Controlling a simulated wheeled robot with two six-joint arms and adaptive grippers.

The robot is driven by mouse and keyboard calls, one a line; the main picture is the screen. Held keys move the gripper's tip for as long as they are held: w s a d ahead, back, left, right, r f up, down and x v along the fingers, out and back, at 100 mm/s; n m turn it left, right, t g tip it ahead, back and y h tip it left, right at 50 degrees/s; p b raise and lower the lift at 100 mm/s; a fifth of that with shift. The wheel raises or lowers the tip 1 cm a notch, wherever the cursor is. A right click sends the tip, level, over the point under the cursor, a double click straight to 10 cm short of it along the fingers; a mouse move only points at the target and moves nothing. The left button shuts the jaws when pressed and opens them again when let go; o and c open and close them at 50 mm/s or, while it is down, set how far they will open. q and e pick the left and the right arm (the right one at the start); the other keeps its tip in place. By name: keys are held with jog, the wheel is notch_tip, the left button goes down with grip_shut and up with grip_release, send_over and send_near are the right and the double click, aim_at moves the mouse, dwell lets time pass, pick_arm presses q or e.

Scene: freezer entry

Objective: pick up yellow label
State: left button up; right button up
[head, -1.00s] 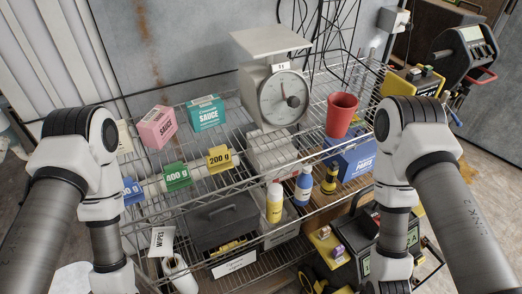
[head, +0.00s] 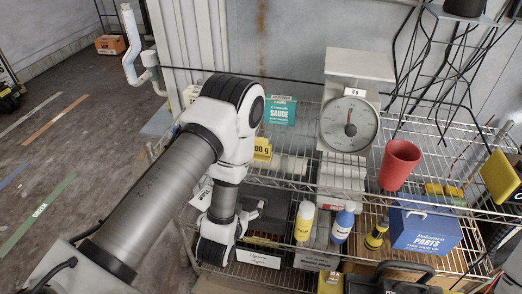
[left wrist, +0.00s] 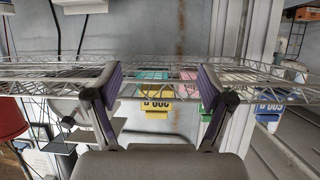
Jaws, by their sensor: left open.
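The yellow label (head: 262,150) reads 200 g and sits on the rack's front shelf rail, partly hidden by my left arm in the head view. In the left wrist view the yellow label (left wrist: 157,106) appears upside down, between my left gripper's fingertips (left wrist: 160,90) in the picture but apart from them. The left gripper is open and empty, with purple pads on its fingers. My right gripper is not in view.
The green label (left wrist: 208,109) and blue label (left wrist: 268,113) hang beside the yellow one. On the wire rack stand a dial scale (head: 350,122), a teal sauce box (head: 281,110) and a red cup (head: 399,164). Bottles (head: 304,221) and a blue parts box (head: 425,229) are lower.

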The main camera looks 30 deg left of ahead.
aim_at(259, 141)
pick_arm(q)
jog(key=w+r+t, duration=0.1)
jog(key=w+r, duration=0.1)
jog(key=r, duration=0.2)
jog(key=w+r+t, duration=0.2)
jog(key=w+r, duration=0.1)
jog(key=w+r+t+y, duration=0.1)
jog(key=w+r, duration=0.1)
jog(key=r, duration=0.2)
jog(key=shift+w+a+r+n+t, duration=0.25)
jog(key=shift+w+r+n+t, duration=0.05)
jog(key=shift+r, duration=0.05)
jog(key=p+x, duration=0.1)
jog(key=x, duration=0.1)
jog(key=p+x, duration=0.1)
jog(key=x, duration=0.1)
jog(key=p+x, duration=0.1)
jog(key=x, duration=0.1)
jog(key=shift+w+a+r, duration=0.1)
jog(key=shift+a+r, duration=0.2)
jog(key=shift+a, duration=0.05)
jog(key=shift+w+f, duration=0.15)
jog(key=shift+w, duration=0.25)
jog(key=c, duration=1.1)
